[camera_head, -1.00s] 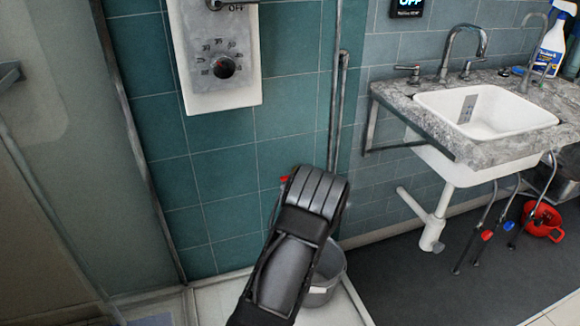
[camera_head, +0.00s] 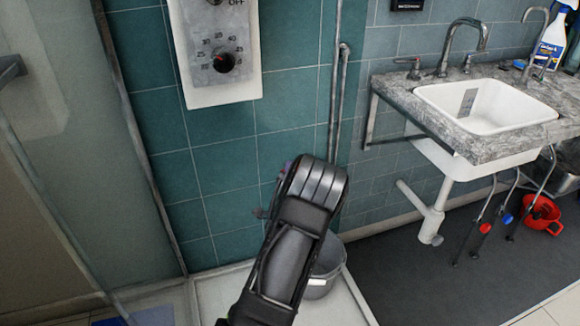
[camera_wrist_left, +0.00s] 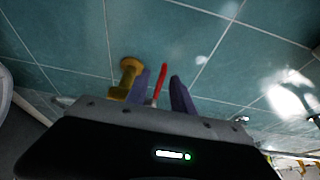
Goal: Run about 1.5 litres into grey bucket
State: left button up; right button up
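The grey bucket (camera_head: 328,270) stands on the white tray by the tiled wall, partly hidden behind my arm. My left gripper (camera_head: 274,190) is at the wall above and left of the bucket, mostly hidden by my own wrist. In the left wrist view my left gripper (camera_wrist_left: 162,88) has its two purple fingers apart. A red lever (camera_wrist_left: 161,80) shows between them, with a visible gap to each finger. A brass fitting (camera_wrist_left: 130,73) shows just left of the fingers. The bucket's inside is hidden. My right gripper is in neither view.
A white shower control panel (camera_head: 218,85) hangs on the wall above. A glass screen (camera_head: 70,160) stands at the left. A sink (camera_head: 490,105) in a stone counter (camera_head: 400,90) is at the right, with a red bucket (camera_head: 541,214) on the dark floor below.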

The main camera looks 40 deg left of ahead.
pick_arm(q)
jog(key=shift+b+x, duration=0.3)
jog(key=shift+x, duration=1.85)
jog(key=shift+c, duration=0.4)
grip_shut()
